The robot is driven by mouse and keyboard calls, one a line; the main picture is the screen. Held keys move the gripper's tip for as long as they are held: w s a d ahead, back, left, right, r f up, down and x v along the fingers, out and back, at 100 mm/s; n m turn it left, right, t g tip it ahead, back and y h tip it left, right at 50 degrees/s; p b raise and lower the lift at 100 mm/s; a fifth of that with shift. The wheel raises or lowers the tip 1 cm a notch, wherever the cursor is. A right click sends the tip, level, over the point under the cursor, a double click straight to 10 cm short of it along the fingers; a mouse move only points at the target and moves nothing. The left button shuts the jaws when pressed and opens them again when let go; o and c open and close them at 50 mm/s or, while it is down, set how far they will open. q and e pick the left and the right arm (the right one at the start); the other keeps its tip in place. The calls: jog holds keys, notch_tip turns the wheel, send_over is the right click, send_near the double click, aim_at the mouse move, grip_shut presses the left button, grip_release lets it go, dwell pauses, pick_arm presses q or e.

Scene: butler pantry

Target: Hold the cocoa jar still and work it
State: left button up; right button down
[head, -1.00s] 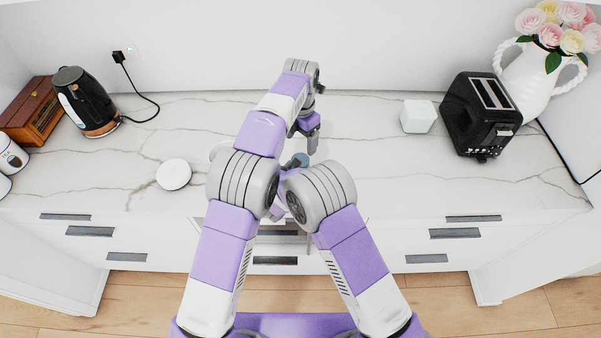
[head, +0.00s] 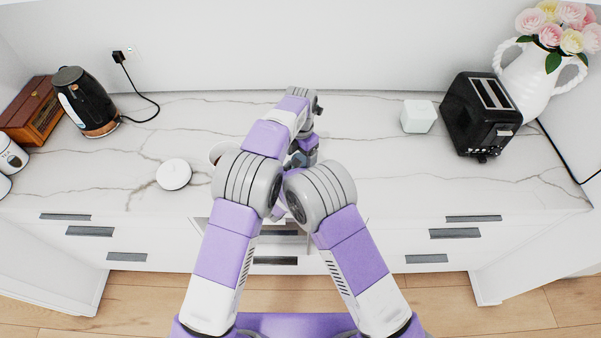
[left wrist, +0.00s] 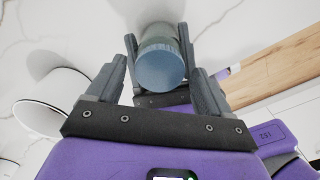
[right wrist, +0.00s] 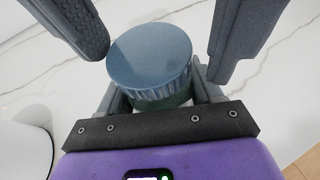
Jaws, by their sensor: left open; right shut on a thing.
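The cocoa jar shows in the right wrist view as a blue ribbed lid (right wrist: 150,55) on a dark greenish body (right wrist: 160,102). My right gripper (right wrist: 157,92) is shut on the jar's body, below the lid. My left gripper (left wrist: 158,75) is open above the jar, with its fingers on either side of the lid (left wrist: 161,70); a gap shows beside the lid in the right wrist view. In the head view my left gripper (head: 302,152) is over the counter and my arms hide most of the jar.
A white round vessel (left wrist: 48,103) stands close to the jar on the marble counter (head: 380,170). A round white object (head: 173,174) lies further left. A kettle (head: 85,102), white cube (head: 418,116) and toaster (head: 482,115) stand further off. The counter's right front is clear.

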pick_arm(q)
jog(key=shift+f, duration=0.2)
jog(key=c, duration=1.1)
jog(key=m, duration=0.3)
jog(key=o, duration=1.2)
jog(key=shift+c, duration=0.2)
jog(key=shift+r, duration=2.3)
